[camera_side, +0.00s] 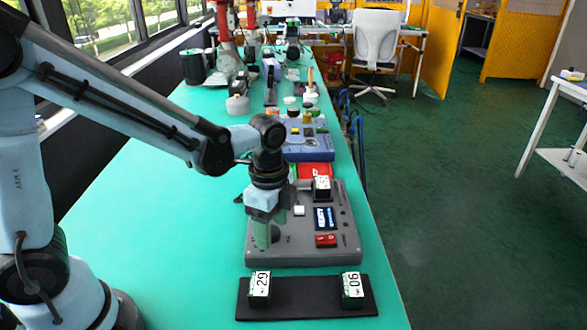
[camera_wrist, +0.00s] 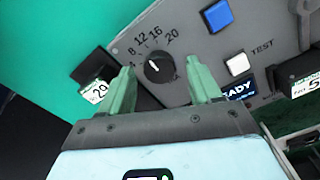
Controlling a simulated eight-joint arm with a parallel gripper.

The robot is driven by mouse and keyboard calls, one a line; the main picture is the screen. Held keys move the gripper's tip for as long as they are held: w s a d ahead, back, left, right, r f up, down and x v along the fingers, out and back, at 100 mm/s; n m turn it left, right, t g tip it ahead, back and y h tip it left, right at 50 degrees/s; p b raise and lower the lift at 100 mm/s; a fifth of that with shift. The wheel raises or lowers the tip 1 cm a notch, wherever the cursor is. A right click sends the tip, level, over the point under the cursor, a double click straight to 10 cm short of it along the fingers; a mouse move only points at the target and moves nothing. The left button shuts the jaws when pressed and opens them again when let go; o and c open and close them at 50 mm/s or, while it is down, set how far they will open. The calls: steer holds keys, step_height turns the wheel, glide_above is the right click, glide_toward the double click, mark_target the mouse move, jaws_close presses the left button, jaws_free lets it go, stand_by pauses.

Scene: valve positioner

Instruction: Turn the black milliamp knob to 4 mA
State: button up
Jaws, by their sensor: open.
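The black milliamp knob (camera_wrist: 160,72) sits on the grey panel in the wrist view. Its white pointer line points up and left, roughly toward the 8 mark of the printed scale (camera_wrist: 141,38); the exact reading is too small to tell. My gripper (camera_wrist: 161,68) is open, its green fingers on either side of the knob with gaps between them and it. In the side view my gripper (camera_side: 263,236) points down over the left part of the grey panel (camera_side: 290,251), and the knob is not clearly visible there.
A black tray (camera_side: 306,299) with numbered blocks (camera_side: 260,288) lies in front. The green table is clear at left.

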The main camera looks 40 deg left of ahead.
steer(key=shift+f, duration=0.3)
steer(key=shift+c, duration=0.3)
steer(key=c, duration=1)
steer(key=n, duration=0.5)
steer(key=shift+n, duration=0.4)
steer(key=n, duration=0.5)
steer(key=shift+a+n, duration=0.1)
steer(key=shift+n, duration=0.6)
steer(key=o, duration=1.1)
steer(key=shift+c, duration=0.2)
